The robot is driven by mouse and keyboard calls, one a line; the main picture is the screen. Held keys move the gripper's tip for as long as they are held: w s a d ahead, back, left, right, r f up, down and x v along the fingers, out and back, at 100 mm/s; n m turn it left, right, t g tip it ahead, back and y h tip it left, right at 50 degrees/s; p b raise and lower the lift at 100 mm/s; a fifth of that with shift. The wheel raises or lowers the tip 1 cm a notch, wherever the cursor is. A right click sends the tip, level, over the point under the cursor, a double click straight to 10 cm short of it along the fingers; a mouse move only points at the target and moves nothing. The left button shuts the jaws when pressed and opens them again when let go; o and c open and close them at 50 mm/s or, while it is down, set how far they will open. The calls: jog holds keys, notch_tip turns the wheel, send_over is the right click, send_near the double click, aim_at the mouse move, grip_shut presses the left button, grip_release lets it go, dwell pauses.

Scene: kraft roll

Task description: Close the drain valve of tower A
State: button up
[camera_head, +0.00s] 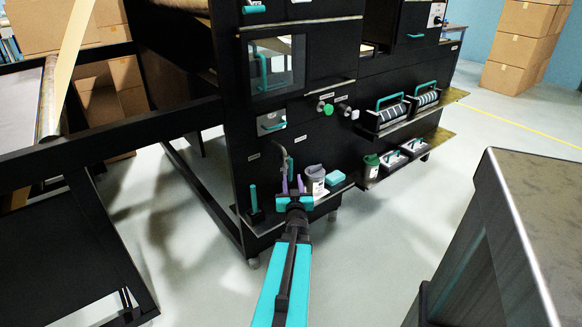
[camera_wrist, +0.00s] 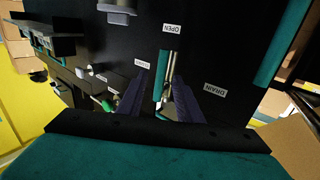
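The drain valve shows in the wrist view as a teal lever (camera_wrist: 161,72) beside a bare metal pipe (camera_wrist: 173,66) on a black panel. The lever runs lengthwise below the OPEN label (camera_wrist: 173,28); a DRAIN label (camera_wrist: 215,89) is to the right. In the head view the teal lever (camera_head: 290,168) stands upright beneath a curved grey pipe (camera_head: 282,147). My gripper (camera_head: 293,183) is at the lower cabinet front. Its purple fingers are apart, one on each side of the lever in the wrist view (camera_wrist: 160,84). Whether they touch it is unclear, and the lever's lower end is partly hidden.
A grey canister (camera_head: 315,181) and a teal block (camera_head: 335,178) sit on the ledge right of my gripper. A teal upright handle (camera_head: 254,199) is at left. A green knob (camera_head: 326,108) is above. A metal-topped block (camera_head: 520,230) stands at right; floor between is clear.

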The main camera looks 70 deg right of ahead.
aim_at(290, 166)
jog(key=shift+x, duration=5)
